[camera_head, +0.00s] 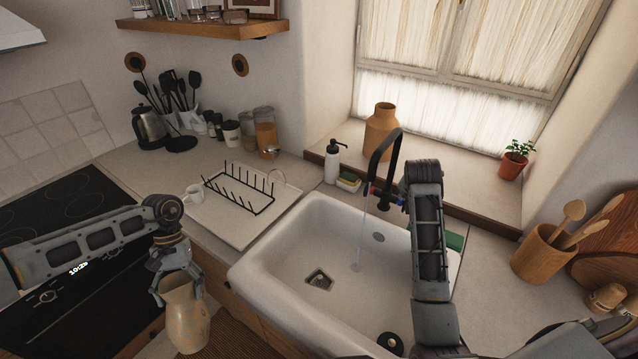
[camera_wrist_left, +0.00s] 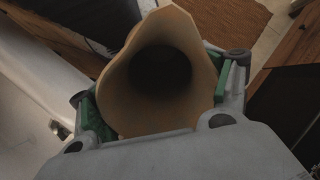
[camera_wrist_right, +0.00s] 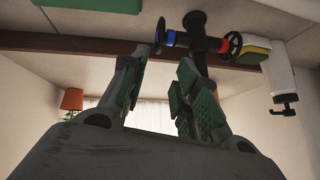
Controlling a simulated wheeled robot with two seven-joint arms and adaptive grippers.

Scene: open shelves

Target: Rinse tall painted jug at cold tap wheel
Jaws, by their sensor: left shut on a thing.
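The tall painted jug (camera_head: 187,318) is tan with faint patterning. It hangs upright in front of the counter, left of the sink. My left gripper (camera_head: 175,275) is shut on its upper part; the left wrist view looks into its open mouth (camera_wrist_left: 160,75). The black tap (camera_head: 385,165) stands behind the sink, and a thin water stream falls from its spout. In the right wrist view, the cold tap wheel (camera_wrist_right: 160,36) by the blue band is just beyond my right gripper's fingertips (camera_wrist_right: 165,62). Those fingers are apart; contact is unclear. My right forearm hides that gripper in the head view.
The white sink (camera_head: 300,240) is empty. A wooden utensil pot (camera_head: 540,253) stands right. A big jar (camera_head: 381,132) is on the sill.

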